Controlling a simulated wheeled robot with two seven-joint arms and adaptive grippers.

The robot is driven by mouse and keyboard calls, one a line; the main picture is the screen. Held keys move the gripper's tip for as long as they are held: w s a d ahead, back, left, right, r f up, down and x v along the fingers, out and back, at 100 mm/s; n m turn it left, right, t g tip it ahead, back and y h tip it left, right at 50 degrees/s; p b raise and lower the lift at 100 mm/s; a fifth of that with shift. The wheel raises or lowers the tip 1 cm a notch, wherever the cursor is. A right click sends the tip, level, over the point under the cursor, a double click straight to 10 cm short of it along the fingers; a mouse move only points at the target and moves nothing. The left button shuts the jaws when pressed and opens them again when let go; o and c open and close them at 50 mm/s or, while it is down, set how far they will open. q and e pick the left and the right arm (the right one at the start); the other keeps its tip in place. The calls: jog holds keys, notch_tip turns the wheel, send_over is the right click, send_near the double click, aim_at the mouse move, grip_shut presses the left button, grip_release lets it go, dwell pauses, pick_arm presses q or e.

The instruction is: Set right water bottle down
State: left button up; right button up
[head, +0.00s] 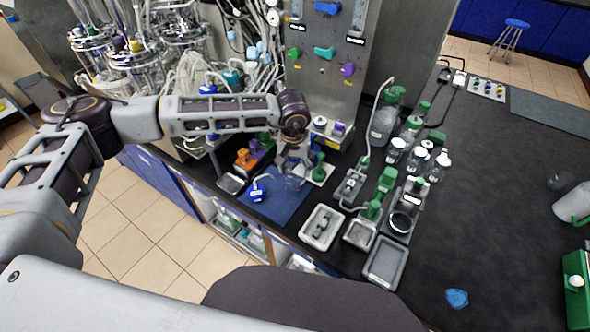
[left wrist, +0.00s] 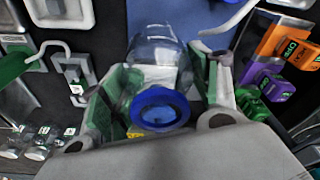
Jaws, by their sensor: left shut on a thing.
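My left gripper (head: 293,150) reaches over the blue mat (head: 285,209) near the bench's front edge. It is shut on a clear water bottle (head: 295,181), whose lower part shows below the gripper. In the left wrist view the bottle (left wrist: 156,55) sits between the green-padded fingers (left wrist: 160,98), with a blue ring at its mouth (left wrist: 160,108) toward the camera. The blue mat (left wrist: 185,14) is behind it. I cannot tell whether the bottle touches the mat. A blue cap with a tube (head: 257,191) lies on the mat, left of the bottle. My right gripper is out of view.
White trays (head: 321,227) and green-capped bottles (head: 384,122) stand to the right. A metal panel (head: 325,62) rises behind. The dark bench (head: 480,190) farther right is mostly clear.

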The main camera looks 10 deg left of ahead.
pick_arm(q)
jog(key=shift+f, duration=1.4)
jog(key=shift+f, duration=0.15)
jog(key=o, duration=1.1)
jog(key=shift+r, duration=0.25)
jog(key=r, duration=0.4)
jog(key=s+r+b, duration=0.1)
jog(key=r, duration=0.2)
jog(key=r+b, duration=0.1)
jog(key=r, duration=0.3)
jog(key=shift+s+r, duration=0.35)
jog(key=shift+s, duration=0.05)
